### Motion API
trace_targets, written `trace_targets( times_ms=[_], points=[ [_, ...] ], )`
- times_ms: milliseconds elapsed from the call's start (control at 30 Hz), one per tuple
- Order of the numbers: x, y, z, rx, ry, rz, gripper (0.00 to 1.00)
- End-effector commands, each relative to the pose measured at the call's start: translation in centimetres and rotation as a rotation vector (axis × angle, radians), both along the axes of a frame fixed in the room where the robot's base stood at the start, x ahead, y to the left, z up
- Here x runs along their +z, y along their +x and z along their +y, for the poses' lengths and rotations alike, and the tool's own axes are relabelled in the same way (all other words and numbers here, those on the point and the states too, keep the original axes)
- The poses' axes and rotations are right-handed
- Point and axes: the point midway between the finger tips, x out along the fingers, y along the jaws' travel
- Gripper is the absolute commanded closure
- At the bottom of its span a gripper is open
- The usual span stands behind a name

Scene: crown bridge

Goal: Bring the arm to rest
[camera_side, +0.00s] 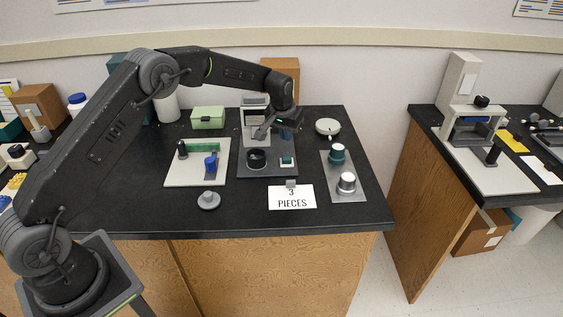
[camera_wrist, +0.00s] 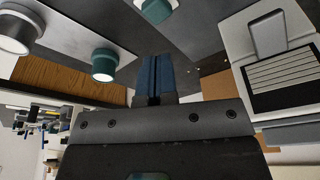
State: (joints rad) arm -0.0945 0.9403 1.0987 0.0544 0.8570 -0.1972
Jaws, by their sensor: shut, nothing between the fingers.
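My gripper (camera_side: 289,130) hangs above the dark grey base plate (camera_side: 262,173), beside the grey press-like stand (camera_side: 256,110), at the end of my outstretched arm. In the wrist view its blue fingers (camera_wrist: 155,72) are together with nothing between them. They appear clear of the things below. A black ring-shaped part (camera_side: 256,158) and a small teal-and-white block (camera_side: 287,162) are on the base plate.
A grey plate (camera_side: 340,169) at right carries a teal cylinder (camera_side: 337,152) and a white-topped cylinder (camera_side: 347,184). A white board (camera_side: 182,175) with fixtures lies left. A second bench stands right, across a gap.

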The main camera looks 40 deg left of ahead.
Motion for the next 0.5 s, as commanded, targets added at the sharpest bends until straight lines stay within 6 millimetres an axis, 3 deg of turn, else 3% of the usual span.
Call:
trace_targets(
  times_ms=[133,233,500],
  points=[
    [3.0,-1.0,-0.4,-0.013,0.002,-0.017,1.0],
    [6.8,-2.9,-1.1,-0.031,0.004,-0.036,1.0],
    [16.4,-11.5,-3.1,-0.092,0.009,-0.09,1.0]
  ],
)
